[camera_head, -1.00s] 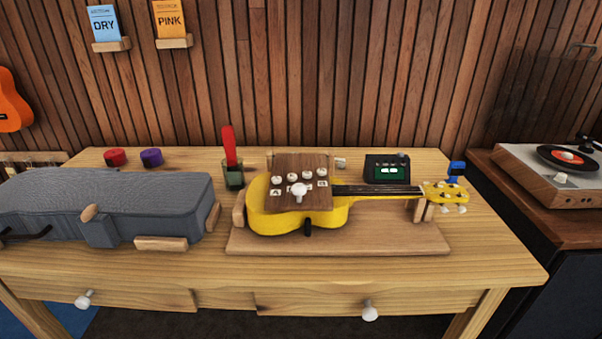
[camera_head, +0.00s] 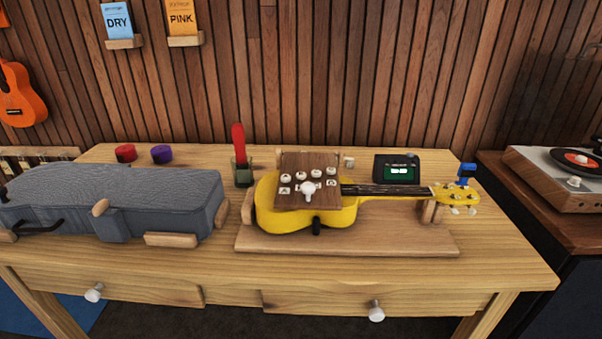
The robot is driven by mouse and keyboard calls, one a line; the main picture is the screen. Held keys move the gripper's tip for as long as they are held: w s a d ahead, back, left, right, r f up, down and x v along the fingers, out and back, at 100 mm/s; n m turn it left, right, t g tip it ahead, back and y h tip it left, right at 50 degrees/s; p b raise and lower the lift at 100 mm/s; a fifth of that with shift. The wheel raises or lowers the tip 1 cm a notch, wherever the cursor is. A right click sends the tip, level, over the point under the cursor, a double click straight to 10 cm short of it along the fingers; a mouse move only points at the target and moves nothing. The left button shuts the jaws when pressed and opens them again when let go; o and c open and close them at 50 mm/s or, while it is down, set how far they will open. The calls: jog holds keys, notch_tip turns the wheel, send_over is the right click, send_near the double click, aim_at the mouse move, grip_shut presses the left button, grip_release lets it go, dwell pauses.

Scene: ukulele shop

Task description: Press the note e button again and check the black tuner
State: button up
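A yellow ukulele (camera_head: 345,216) lies in wooden supports on a board on the workbench. A dark wooden panel (camera_head: 308,161) sits over its body, with several round white buttons (camera_head: 316,174) in a row, lettered labels below them and a larger white knob (camera_head: 308,189) in front. The letters are too small to read surely, so I cannot tell which button is note e. The black tuner (camera_head: 396,158) stands behind the neck; its green screen (camera_head: 398,173) shows small white marks that I cannot read. My gripper is not in view.
A grey case (camera_head: 125,199) fills the bench's left side. Behind it are red (camera_head: 125,153) and purple (camera_head: 162,154) round items. A glass holds a red-handled tool (camera_head: 239,143). A blue clip (camera_head: 466,173) is by the headstock. A record player (camera_head: 555,178) stands right. The bench front (camera_head: 330,271) is clear.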

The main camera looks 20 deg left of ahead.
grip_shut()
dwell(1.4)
